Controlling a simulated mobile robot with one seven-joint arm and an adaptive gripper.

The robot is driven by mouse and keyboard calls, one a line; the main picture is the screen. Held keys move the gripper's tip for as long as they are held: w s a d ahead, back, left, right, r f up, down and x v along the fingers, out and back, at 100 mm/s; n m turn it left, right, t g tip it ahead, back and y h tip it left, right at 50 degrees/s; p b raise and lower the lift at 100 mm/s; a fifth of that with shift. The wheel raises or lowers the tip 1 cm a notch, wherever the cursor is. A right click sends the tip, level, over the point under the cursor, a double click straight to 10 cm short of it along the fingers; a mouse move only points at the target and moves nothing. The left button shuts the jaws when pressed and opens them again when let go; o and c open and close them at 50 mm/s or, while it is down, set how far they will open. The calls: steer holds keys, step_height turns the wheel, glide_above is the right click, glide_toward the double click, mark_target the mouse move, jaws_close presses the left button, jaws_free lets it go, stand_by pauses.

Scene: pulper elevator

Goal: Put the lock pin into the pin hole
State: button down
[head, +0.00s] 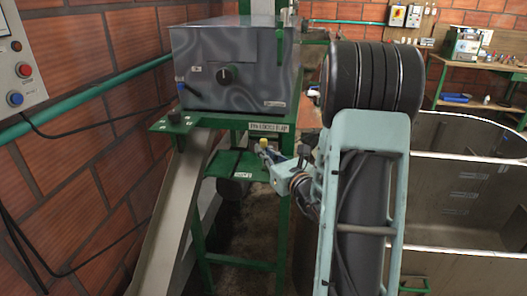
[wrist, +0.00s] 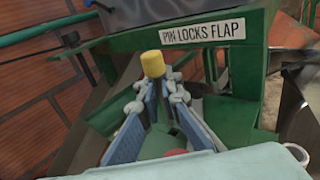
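The lock pin (wrist: 153,64) shows as a yellow cap at my fingertips in the wrist view; its shaft is hidden. My gripper (wrist: 157,88) has its two blue-padded fingers closed in around the pin just below the cap. In the head view the yellow cap (head: 264,143) is at the end of my gripper (head: 264,152), in front of the green frame and below the label reading "PIN LOCKS FLAP" (wrist: 202,32). The label also shows in the head view (head: 268,127). I cannot make out the pin hole in either view.
A grey metal box with a black knob (head: 231,80) sits on the green frame (head: 190,123). A green shelf (head: 232,163) is below it, beside my gripper. A metal chute (head: 172,215) slopes down at left. A large grey tank (head: 465,180) stands at right.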

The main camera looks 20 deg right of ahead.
mark_target(264, 166)
steer(key=shift+f+b, duration=0.2)
steer(key=shift+b, duration=0.1)
stand_by(0.4)
steer(key=shift+f+b, duration=0.3)
steer(key=shift+b, duration=0.05)
steer(key=shift+f+b, duration=1.9)
steer(key=shift+f, duration=0.1)
steer(key=shift+r, duration=0.1)
steer(key=shift+r+p, duration=1.25)
steer(key=shift+r, duration=0.75)
steer(key=shift+b, duration=0.7)
steer(key=shift+f+b, duration=2.1)
steer(key=shift+f, duration=0.05)
